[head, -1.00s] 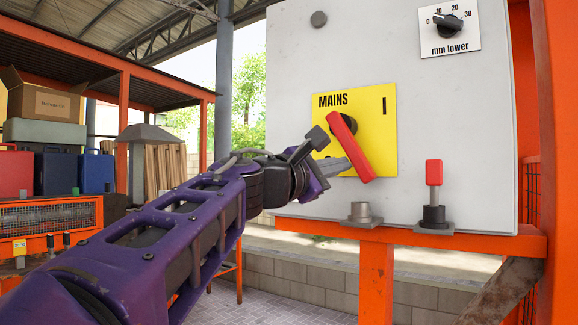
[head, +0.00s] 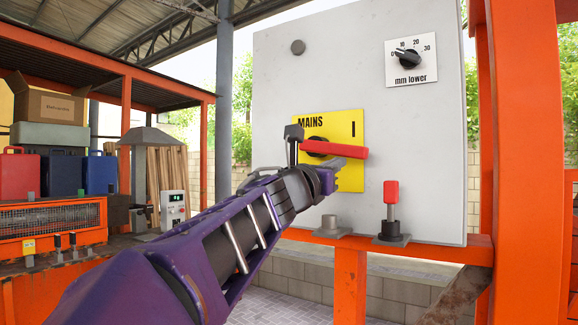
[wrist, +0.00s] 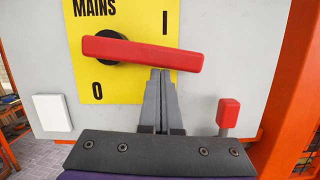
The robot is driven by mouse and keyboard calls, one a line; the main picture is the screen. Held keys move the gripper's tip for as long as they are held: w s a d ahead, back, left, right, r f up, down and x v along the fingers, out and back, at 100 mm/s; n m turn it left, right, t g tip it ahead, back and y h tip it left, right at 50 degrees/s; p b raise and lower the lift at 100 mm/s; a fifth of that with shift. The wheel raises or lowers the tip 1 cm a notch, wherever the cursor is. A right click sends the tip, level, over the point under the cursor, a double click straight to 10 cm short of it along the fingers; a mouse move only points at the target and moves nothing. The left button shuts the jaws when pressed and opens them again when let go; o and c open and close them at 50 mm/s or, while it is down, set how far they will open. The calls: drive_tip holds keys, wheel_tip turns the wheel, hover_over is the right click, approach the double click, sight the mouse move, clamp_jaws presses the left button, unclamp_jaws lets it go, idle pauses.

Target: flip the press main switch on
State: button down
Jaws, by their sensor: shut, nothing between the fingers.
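The press main switch is a red handle (head: 333,149) on a yellow MAINS plate (head: 352,121) fixed to the grey panel. The handle also shows in the wrist view (wrist: 150,53), lying nearly level, its free end to the right, tilted slightly down. The plate's "I" mark is at upper right and its "O" mark at lower left. My gripper (head: 350,166) is shut and empty, its fingertips just below the free end of the handle. In the wrist view the fingertips (wrist: 160,75) appear to touch the handle's underside. The pivot is partly hidden by the handle.
An "mm lower" dial (head: 409,58) is at the panel's upper right. An orange post (head: 520,130) stands at right.

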drive_tip(key=shift+s+d+r+n, duration=0.15)
drive_tip(key=shift+r+n, duration=0.3)
drive_tip(key=shift+n, duration=0.35)
drive_tip(key=shift+y, duration=0.3)
